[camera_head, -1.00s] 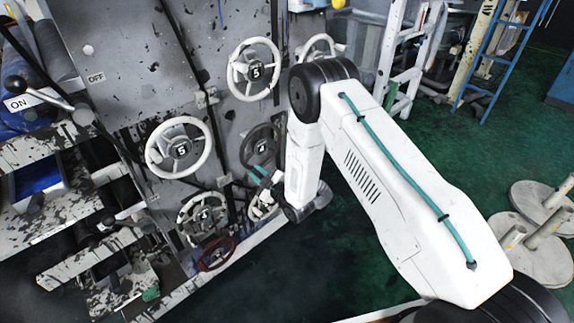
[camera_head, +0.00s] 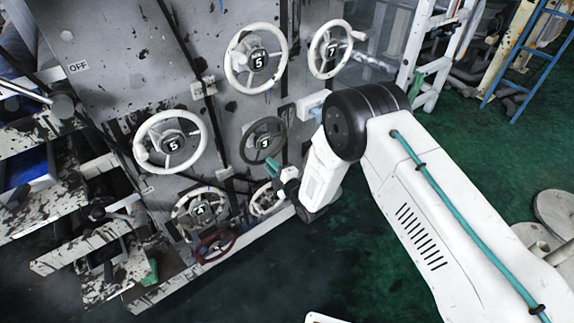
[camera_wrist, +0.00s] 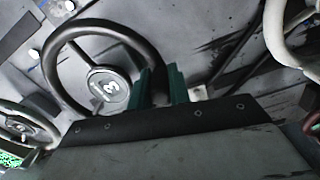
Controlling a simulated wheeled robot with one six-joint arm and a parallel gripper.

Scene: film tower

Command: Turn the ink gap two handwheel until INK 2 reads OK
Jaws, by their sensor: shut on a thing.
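A dark handwheel (camera_head: 247,149) with a numbered hub, reading like a 3, sits on the grey machine panel. It also shows large in the wrist view (camera_wrist: 62,45). My gripper (camera_head: 272,167) is at the lower right of this wheel. In the wrist view, its teal fingers (camera_wrist: 163,85) are shut on the wheel's rim. The exact contact is partly hidden by the fingers. I cannot read a name on the hub that ties it to ink gap two. No INK 2 readout is legible in these views.
White handwheels surround the dark one: upper left (camera_head: 231,72), upper right (camera_head: 314,58), left (camera_head: 141,140) and lower left (camera_head: 180,214). A red wheel (camera_head: 206,253) sits below. Ink-splashed trays (camera_head: 90,262) stand at left.

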